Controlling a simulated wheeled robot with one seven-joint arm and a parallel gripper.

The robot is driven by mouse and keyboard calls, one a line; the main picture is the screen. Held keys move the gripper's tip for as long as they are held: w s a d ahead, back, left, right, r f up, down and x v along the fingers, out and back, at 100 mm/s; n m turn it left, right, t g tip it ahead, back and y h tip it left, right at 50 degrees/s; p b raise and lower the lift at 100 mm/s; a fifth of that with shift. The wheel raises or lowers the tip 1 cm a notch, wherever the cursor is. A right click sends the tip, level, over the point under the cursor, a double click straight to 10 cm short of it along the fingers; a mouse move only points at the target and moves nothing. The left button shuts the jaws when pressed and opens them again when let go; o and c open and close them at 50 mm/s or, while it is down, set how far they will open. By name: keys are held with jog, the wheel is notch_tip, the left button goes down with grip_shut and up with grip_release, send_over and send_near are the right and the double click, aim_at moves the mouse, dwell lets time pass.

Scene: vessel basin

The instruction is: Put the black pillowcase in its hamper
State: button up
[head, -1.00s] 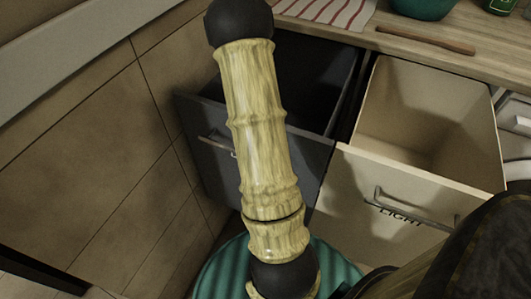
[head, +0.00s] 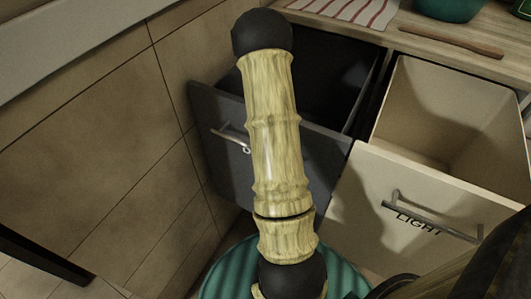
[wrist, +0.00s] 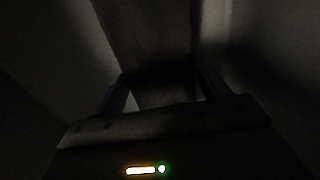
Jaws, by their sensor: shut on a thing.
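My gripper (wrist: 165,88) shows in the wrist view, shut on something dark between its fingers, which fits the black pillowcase. That view is too dark to show the cloth's outline. In the head view my arm hides the gripper. The dark grey hamper (head: 228,150) is a pulled-out drawer left of centre, open at the top with a black inside. My arm crosses in front of it and covers part of its front. The light hamper (head: 375,205), marked LIGHT, is pulled out on its right, and its visible inside looks empty.
A wooden counter (head: 410,25) runs above the drawers, with a striped towel (head: 345,10), a wooden stick (head: 450,42) and a teal bowl (head: 445,8). A ribbed teal round thing (head: 225,275) stands on the floor before the dark hamper. A tiled wall (head: 95,150) closes the left side.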

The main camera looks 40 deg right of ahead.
jog(key=o, duration=1.2)
jog(key=shift+o, duration=0.2)
notch_tip(320, 180, up, 12)
jog(key=p, duration=0.4)
jog(key=shift+r, duration=0.1)
